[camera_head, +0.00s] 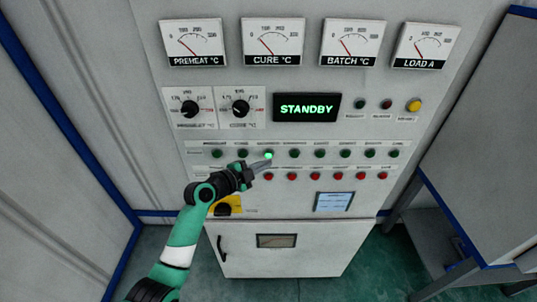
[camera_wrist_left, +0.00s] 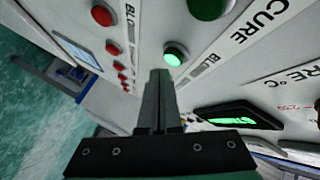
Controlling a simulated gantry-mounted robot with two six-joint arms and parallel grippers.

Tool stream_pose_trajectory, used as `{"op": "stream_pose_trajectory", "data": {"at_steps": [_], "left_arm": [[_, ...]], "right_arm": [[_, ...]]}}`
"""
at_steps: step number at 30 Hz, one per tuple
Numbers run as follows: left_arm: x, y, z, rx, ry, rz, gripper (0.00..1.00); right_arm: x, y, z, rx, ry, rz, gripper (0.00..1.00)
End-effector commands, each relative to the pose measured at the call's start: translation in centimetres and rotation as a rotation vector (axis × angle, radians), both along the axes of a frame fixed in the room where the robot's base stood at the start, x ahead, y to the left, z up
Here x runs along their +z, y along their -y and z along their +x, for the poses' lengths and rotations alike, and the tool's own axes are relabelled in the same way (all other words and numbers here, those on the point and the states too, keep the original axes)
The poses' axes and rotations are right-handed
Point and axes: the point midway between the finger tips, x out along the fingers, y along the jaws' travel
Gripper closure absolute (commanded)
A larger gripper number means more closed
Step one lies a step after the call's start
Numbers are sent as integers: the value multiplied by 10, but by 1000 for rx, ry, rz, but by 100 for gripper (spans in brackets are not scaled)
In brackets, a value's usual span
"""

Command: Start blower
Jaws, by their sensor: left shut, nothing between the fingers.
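The grey control panel (camera_head: 300,82) has a row of green buttons over a row of red buttons. One green button (camera_head: 268,155), third from the left, is lit brightly; it also shows lit in the left wrist view (camera_wrist_left: 175,54). A label beginning "BLO" is beside it there. My left gripper (camera_head: 264,162) is shut and empty, its fingertips right at the lit button. In the left wrist view the closed fingers (camera_wrist_left: 158,76) end just beside it; I cannot tell whether they touch it. My right gripper is not in view.
The display (camera_head: 307,107) reads STANDBY in green. Dial gauges (camera_head: 193,43) line the top, and two black knobs (camera_head: 190,107) sit at the left. A yellow rotary switch (camera_head: 228,206) is low by my left arm. A blue-edged grey cabinet (camera_head: 490,130) stands at the right.

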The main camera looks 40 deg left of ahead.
Motion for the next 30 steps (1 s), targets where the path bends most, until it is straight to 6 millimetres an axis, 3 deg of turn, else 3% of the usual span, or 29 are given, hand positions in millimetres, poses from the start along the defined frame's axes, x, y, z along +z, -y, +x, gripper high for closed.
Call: {"op": "stream_pose_trajectory", "data": {"at_steps": [8, 21, 30], "left_arm": [[1, 3, -2, -1, -1, 0, 100], [1, 31, -33, 0, -1, -1, 100], [0, 34, -37, 0, 0, 0, 100]], "right_arm": [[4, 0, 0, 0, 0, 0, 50], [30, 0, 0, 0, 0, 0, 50], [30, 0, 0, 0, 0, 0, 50]]}}
